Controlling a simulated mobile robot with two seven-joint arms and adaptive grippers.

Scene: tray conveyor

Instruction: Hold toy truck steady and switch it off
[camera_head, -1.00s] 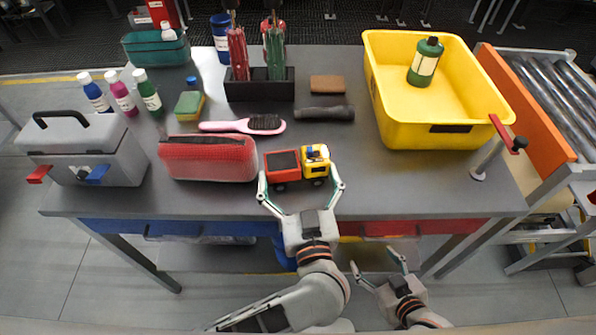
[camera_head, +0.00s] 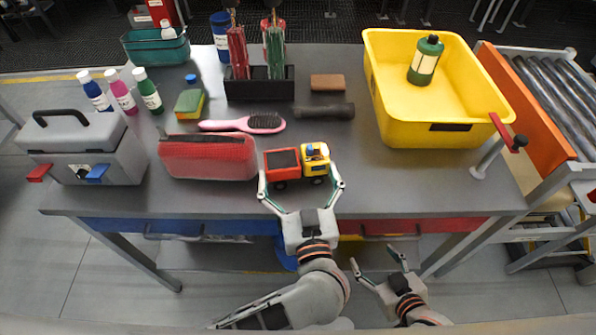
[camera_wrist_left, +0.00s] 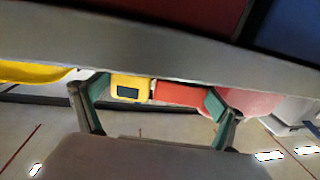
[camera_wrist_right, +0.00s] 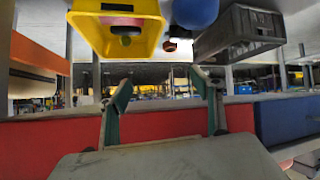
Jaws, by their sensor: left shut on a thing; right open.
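The toy truck has a red bed and a yellow cab with a blue piece on top, and sits near the front edge of the table. In the head view the toy truck (camera_head: 284,160) lies between the fingers of my left gripper (camera_head: 302,185), which is shut on its two ends. The left wrist view shows the truck (camera_wrist_left: 178,95) between both fingertips. My right gripper (camera_head: 379,262) is open and empty, in front of the table edge and lower right of the truck. I cannot make out a switch on the truck.
A red pouch (camera_head: 208,158) lies just left of the truck. A pink brush (camera_head: 240,124), a dark cylinder (camera_head: 324,111) and a brown block (camera_head: 327,82) lie behind. A yellow bin (camera_head: 420,117) stands right. The table right of the truck is clear.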

